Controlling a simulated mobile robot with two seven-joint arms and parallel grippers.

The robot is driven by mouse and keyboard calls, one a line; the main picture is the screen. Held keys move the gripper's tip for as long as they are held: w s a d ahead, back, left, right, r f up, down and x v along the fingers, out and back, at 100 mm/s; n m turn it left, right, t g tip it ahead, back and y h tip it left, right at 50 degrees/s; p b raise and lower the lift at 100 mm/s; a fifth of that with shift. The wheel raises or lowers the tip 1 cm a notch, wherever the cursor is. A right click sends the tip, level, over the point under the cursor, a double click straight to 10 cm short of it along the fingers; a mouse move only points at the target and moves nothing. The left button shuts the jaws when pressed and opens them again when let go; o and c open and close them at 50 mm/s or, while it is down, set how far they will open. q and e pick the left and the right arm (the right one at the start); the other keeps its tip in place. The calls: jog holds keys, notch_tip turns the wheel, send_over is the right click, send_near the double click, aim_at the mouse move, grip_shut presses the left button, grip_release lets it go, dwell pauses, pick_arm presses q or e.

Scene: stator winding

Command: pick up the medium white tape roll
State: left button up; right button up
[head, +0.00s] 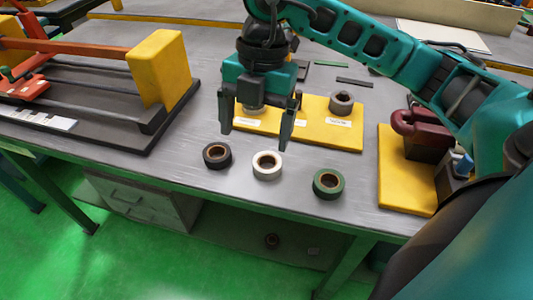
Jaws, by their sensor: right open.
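The white tape roll (267,165) lies flat on the grey table near its front edge. It sits between a black tape roll (217,155) on its left and a green tape roll (328,183) on its right. My right gripper (254,138) points down with its two fingers apart and nothing between them. In the picture it is just above and behind the white roll, apart from it. My left gripper is not in view.
Yellow boards (320,133) with labels and a grey roll (341,102) lie behind the gripper. A winding fixture with a yellow block (160,68) stands at the left. A dark red clamp (420,130) stands on a yellow plate (397,188) at the right.

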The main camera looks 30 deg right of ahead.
jog(key=w+d+m+h, duration=0.1)
jog(key=d+m+h, duration=0.1)
jog(key=d, duration=0.2)
send_over(267, 158)
jog(key=s, duration=0.2)
jog(key=shift+t, duration=0.4)
notch_tip(267, 158, down, 6)
jog(key=shift+w+a+r+b, duration=0.15)
jog(key=shift+r+b, duration=0.05)
jog(key=shift+b, duration=0.25)
jog(key=shift+w+a+f, duration=0.1)
jog(key=shift+a+f, duration=0.05)
jog(key=shift+f, duration=1.3)
jog(key=shift+w+a+f, duration=0.1)
jog(key=shift+a+f, duration=0.05)
jog(key=shift+f, duration=1.3)
jog(key=shift+c, duration=0.2)
jog(key=c, duration=1.1)
